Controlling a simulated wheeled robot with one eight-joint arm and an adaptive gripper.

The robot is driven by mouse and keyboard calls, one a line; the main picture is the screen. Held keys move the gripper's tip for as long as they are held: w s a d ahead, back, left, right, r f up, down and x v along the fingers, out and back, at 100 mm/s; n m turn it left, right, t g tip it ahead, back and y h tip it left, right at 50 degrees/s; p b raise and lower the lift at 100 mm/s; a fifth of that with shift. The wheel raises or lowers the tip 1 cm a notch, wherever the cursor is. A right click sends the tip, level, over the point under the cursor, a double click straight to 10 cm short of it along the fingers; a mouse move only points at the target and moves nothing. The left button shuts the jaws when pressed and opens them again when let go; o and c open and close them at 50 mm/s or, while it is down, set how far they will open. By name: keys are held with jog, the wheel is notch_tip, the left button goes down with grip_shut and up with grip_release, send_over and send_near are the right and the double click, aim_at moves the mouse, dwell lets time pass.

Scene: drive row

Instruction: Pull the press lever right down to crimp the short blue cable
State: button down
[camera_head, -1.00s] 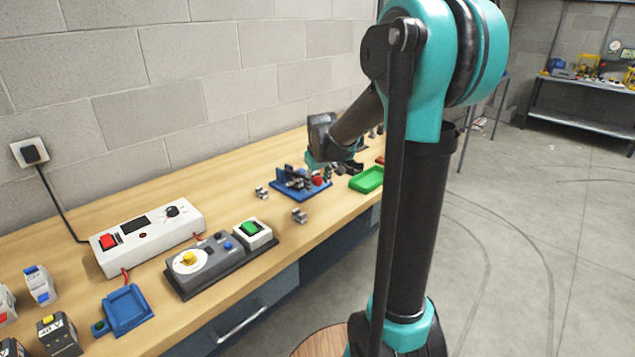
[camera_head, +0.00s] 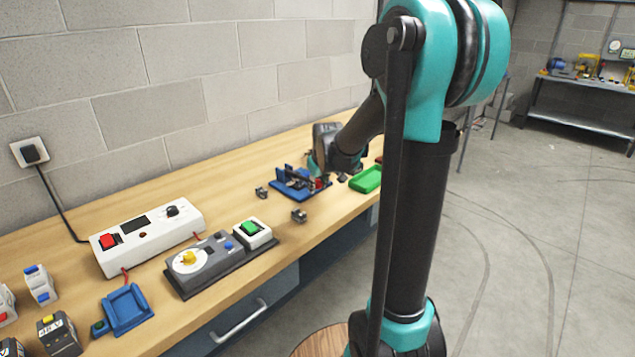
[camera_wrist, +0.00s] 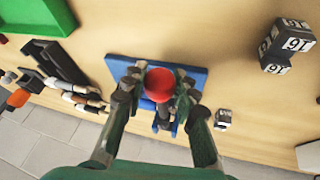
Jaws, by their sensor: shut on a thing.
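The press stands on a blue base (camera_head: 290,190) toward the far end of the bench; the blue base also shows in the wrist view (camera_wrist: 194,78). The red ball knob (camera_wrist: 159,84) of its lever sits between the two fingers of my gripper (camera_wrist: 158,88), which is shut on it. In the head view, only a little of the red knob (camera_head: 319,184) shows beside my gripper. I cannot make out the short blue cable in either view, and the press jaws are mostly hidden.
A green tray (camera_head: 367,180) lies to the right of the press. Dark blocks marked 16 (camera_wrist: 286,42) show in the wrist view. A grey control box (camera_head: 205,265) and white supply (camera_head: 150,237) stand nearer.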

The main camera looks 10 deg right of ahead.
jog(key=shift+f+t, duration=0.4)
jog(key=shift+f, duration=0.3)
jog(key=c, duration=1.2)
grip_release()
jog(key=shift+o, duration=0.2)
jog(key=shift+r, duration=0.15)
jog(key=v, duration=1.1)
jog(key=shift+s+d+r, duration=0.2)
jog(key=shift+s+r, duration=0.05)
jog(key=shift+r, duration=0.05)
